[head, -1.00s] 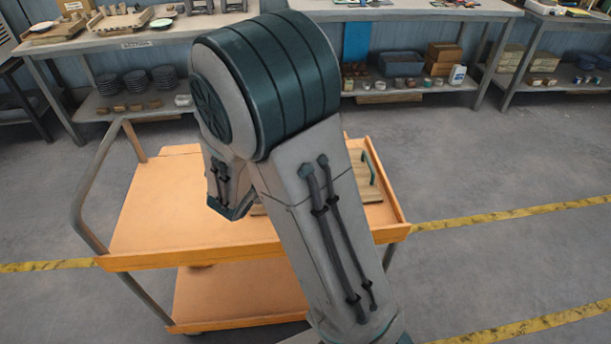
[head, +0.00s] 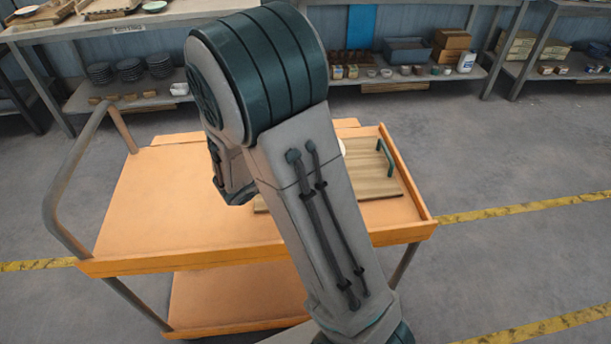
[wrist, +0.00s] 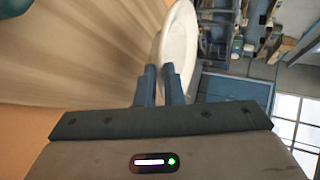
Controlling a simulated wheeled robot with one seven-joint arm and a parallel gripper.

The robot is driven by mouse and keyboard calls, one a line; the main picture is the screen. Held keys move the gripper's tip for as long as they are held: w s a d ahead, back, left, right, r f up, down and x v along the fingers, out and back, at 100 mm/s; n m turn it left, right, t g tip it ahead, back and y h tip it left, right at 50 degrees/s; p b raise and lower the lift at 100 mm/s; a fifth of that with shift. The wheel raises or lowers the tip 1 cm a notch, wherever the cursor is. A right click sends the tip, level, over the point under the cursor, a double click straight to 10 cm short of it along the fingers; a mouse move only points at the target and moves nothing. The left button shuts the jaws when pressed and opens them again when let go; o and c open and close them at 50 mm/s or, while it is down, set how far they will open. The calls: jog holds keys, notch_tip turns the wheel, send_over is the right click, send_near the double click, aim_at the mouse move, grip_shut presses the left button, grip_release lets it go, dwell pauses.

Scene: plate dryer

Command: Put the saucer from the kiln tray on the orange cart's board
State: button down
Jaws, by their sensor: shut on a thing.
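The white saucer (wrist: 179,48) is between the fingers of my gripper (wrist: 160,86) in the wrist view, gripped near its edge and seen at a steep slant. A small white sliver beside my arm in the head view (head: 342,147) looks like its rim. The orange cart (head: 165,205) stands in front of me. The wooden board (head: 378,172) with a green handle (head: 386,157) lies on the right part of the cart's top, partly hidden behind my arm. My gripper is hidden in the head view. I cannot tell whether the saucer touches the board.
The cart has a raised rim, a grey push bar (head: 72,165) on the left and a lower shelf (head: 235,295). The left part of its top is bare. Workbenches with dark plates (head: 130,70), boxes (head: 408,50) and jars stand along the back wall.

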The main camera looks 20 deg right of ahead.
jog(key=x, duration=0.3)
jog(key=shift+d+f, duration=0.15)
jog(key=shift+f, duration=0.1)
jog(key=shift+f+b, duration=0.75)
jog(key=shift+f, duration=1.2)
jog(key=shift+f, duration=0.1)
jog(key=c, duration=1.6)
grip_release()
jog(key=shift+o, duration=0.2)
